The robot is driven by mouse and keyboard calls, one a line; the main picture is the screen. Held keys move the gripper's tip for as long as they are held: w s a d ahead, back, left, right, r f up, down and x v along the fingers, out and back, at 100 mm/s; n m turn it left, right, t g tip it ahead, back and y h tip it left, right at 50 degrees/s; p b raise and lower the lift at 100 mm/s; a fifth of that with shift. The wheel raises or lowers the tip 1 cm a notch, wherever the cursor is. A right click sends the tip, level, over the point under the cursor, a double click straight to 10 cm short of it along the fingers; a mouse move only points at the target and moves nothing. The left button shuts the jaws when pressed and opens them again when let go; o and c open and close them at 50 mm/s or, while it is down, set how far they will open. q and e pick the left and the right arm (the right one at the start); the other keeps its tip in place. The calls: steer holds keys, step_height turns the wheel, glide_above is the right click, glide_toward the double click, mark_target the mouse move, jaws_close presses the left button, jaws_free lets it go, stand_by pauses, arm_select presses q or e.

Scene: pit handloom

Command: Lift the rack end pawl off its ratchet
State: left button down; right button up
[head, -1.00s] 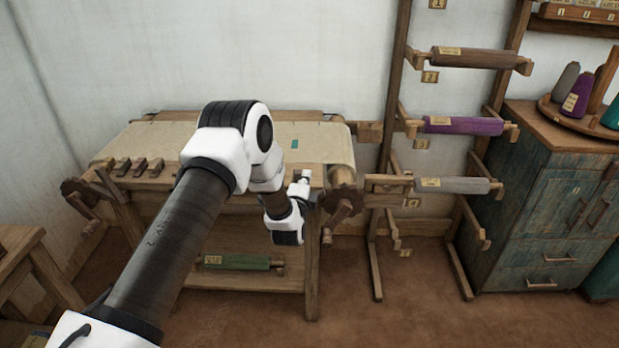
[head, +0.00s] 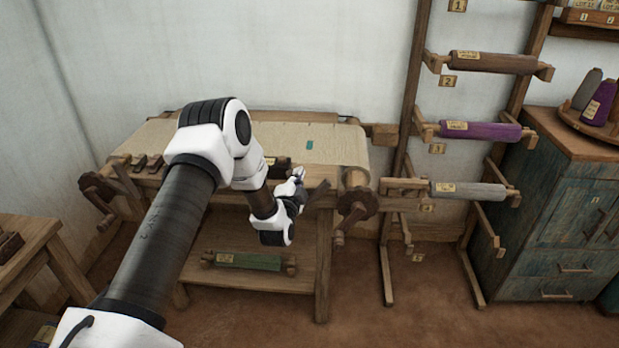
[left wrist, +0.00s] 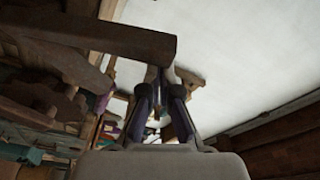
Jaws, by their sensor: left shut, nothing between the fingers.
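The rack end ratchet (head: 357,205) is a dark toothed wheel at the table's right front corner, on the side of the bobbin rack. A dark wooden bar (head: 318,193), which looks like its pawl, stands tilted just left of the wheel. Whether it touches the teeth I cannot tell. My left gripper (head: 298,176) is shut and empty, close to the left of this bar. In the left wrist view the shut fingers (left wrist: 158,75) are close below the end of a wooden bar (left wrist: 100,36), with a toothed wheel (left wrist: 45,62) at left. My right gripper is out of view.
The cloth-covered loom table (head: 330,135) lies behind my left arm. Another toothed wheel (head: 97,187) is at its left corner. The bobbin rack (head: 410,130) and a blue cabinet (head: 560,190) stand to the right. A green roll (head: 250,262) lies on the lower shelf.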

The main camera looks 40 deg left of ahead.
arm_select(q)
steer(key=s+a+n, duration=0.1)
steer(key=s+a+f+n, duration=0.1)
steer(key=a, duration=0.1)
steer(key=s+a+f+n, duration=0.1)
steer(key=n, duration=0.1)
steer(key=shift+a+y+b, duration=0.3)
steer(key=shift+y, duration=0.1)
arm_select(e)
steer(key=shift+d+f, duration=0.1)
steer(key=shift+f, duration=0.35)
arm_select(q)
steer(key=shift+r, duration=0.1)
